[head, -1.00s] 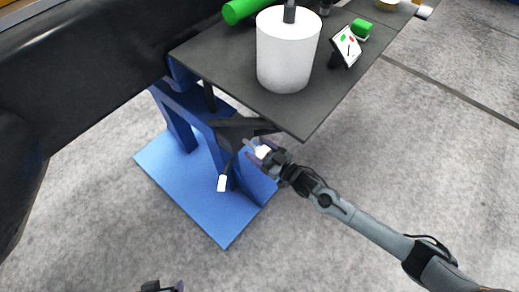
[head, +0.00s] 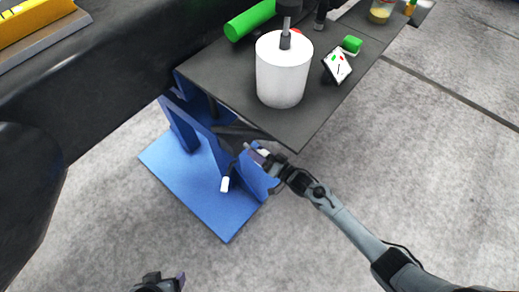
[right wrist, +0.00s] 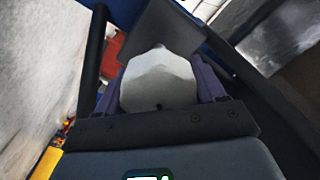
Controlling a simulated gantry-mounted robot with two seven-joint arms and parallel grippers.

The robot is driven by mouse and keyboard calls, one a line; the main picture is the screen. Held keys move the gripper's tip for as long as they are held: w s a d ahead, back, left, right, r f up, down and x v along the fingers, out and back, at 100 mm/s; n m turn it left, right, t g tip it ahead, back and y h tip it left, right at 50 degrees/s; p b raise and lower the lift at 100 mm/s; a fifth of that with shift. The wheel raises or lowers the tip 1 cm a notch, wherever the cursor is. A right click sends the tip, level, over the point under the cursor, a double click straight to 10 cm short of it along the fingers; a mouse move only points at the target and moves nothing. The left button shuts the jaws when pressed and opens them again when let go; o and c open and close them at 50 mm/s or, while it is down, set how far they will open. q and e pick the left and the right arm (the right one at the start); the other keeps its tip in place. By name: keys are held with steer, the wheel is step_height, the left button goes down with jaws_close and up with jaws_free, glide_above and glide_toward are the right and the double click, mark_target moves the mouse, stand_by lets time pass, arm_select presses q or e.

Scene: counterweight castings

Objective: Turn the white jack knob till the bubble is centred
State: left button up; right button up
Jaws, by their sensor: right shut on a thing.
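My right gripper (head: 262,156) is shut on the white jack knob (right wrist: 158,80), below the front corner of the dark table. In the right wrist view the faceted white knob fills the gap between the two purple-grey fingers. In the head view the gripper mostly hides the knob. A round vessel with yellow content (head: 381,12) sits at the far right of the table; I cannot make out a bubble in it. My left gripper (head: 163,283) shows at the bottom edge, away from everything, too small to tell its opening.
The dark table (head: 230,90) bears a large white cylinder (head: 282,78), a green cylinder (head: 250,20), a small panel with coloured marks (head: 337,67) and a small green roll (head: 351,44). A blue stand (head: 195,190) with a white-tipped lever (head: 225,184) is below. Grey floor is clear at right.

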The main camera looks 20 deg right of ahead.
steer(key=m+p, duration=0.4)
steer(key=m, duration=0.7)
steer(key=shift+f+p, duration=0.2)
steer(key=shift+p, duration=0.15)
stand_by(0.3)
steer(key=o, duration=1)
steer(key=shift+c, duration=0.2)
steer(key=shift+d, duration=0.1)
